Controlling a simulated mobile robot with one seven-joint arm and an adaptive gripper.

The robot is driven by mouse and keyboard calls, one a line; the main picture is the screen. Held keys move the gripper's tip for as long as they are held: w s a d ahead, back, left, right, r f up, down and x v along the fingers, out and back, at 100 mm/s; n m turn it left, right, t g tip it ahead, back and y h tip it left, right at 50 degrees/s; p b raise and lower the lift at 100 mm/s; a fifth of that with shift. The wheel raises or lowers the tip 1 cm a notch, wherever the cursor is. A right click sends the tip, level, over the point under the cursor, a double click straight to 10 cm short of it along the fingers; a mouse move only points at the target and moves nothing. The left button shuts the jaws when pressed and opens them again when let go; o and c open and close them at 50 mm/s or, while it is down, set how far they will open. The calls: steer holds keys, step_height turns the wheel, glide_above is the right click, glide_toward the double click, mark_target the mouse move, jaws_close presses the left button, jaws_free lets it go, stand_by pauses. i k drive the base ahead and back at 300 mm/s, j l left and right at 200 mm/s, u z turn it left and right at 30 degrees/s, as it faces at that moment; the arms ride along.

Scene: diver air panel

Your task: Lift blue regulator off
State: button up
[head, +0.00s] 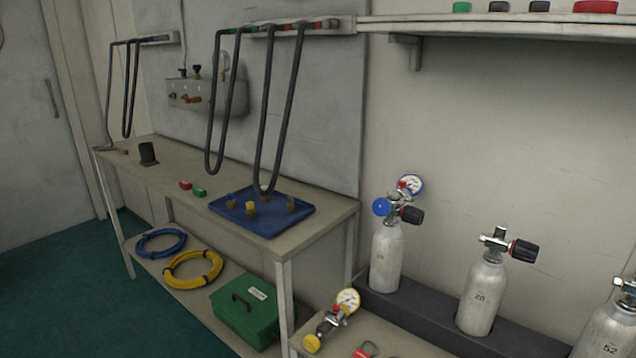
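The blue regulator (381,207) sits on top of the left grey cylinder (386,258). It has a blue round knob on its left and a blue-rimmed gauge (411,185) above. A black valve handwheel (411,215) points right at the same cylinder's top. The cylinder stands upright against the wall. My gripper is not in the head view.
A yellow-gauge regulator (333,319) lies on the low bench (394,336) in front. A second cylinder (482,293) with a bare valve and a third (609,332) stand to the right. A workbench (325,213) with a blue tray (236,219) is left. A shelf (500,30) hangs above.

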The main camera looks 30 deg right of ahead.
mark_target(415, 186)
steer(key=z, duration=1)
steer(key=i+j+z, duration=0.1)
steer(key=j+z, duration=1.05)
steer(key=j, duration=0.45)
steer(key=k+j+z, duration=0.1)
steer(key=j, duration=0.5)
steer(key=i+j, duration=0.1)
steer(key=i, duration=0.35)
steer(key=i+j, duration=0.1)
steer(key=i, duration=0.4)
